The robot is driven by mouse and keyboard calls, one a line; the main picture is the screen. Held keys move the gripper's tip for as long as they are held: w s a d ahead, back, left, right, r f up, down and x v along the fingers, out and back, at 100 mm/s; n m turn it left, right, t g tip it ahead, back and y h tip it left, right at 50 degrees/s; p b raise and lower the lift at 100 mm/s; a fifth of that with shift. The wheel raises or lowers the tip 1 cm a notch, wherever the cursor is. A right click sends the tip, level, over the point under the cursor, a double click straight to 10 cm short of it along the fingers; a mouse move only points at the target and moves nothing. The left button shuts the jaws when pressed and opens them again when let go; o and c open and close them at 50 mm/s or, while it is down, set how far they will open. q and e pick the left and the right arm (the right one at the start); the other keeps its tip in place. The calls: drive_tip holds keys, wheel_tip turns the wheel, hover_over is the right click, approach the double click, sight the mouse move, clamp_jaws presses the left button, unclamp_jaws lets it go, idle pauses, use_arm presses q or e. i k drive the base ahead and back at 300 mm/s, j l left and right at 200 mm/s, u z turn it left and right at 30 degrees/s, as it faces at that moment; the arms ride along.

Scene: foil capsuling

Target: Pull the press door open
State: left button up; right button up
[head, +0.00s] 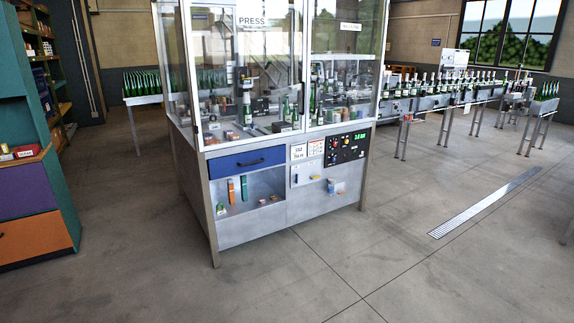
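The press door (250,62) is a glass panel in a pale metal frame on the front left of the machine cabinet. A "PRESS" label (252,22) is on its upper part. The door looks shut. Through the glass I see green bottles and machine parts, partly blurred by reflections. A second glass panel (343,60) with a white label stands to its right. Neither of my grippers shows in the head view.
Below the glass are a blue drawer (247,161), an open shelf with hanging tools and a control panel (347,146). A shelf cabinet (38,200) stands at the left. A bottle conveyor (440,101) runs behind at the right. The floor in front is clear.

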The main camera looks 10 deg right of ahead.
sight(239, 20)
drive_tip(key=i+l+z, duration=0.3)
drive_tip(key=i, duration=0.7)
drive_tip(key=i+z, duration=0.3)
drive_tip(key=i, duration=0.65)
